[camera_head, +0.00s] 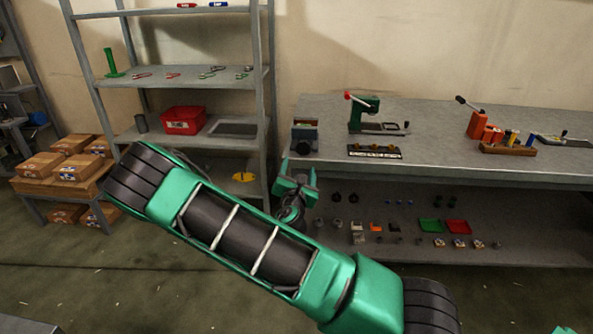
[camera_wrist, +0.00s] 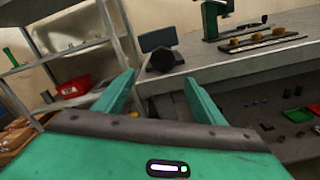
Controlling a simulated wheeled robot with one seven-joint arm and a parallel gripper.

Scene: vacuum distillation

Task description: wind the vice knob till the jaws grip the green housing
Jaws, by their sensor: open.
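A blue-grey vice (camera_head: 305,133) stands at the left end of the workbench. Its round black knob (camera_head: 303,147) faces the front edge. The wrist view shows the vice (camera_wrist: 158,40) top centre, with the dark knob (camera_wrist: 161,60) below it. My gripper (camera_head: 297,172) is in front of the bench's left end, below and short of the knob. In the wrist view my gripper (camera_wrist: 160,79) has its two green fingers wide apart, with nothing between them. The knob lies beyond the fingertips. I cannot make out a green housing between the vice jaws.
A green press with a red-tipped lever (camera_head: 364,114) stands right of the vice, behind a dark strip (camera_head: 374,151). A metal shelf (camera_head: 268,100) with a red bin (camera_head: 184,120) is to the left. The lower bench shelf (camera_head: 480,222) holds small parts and trays.

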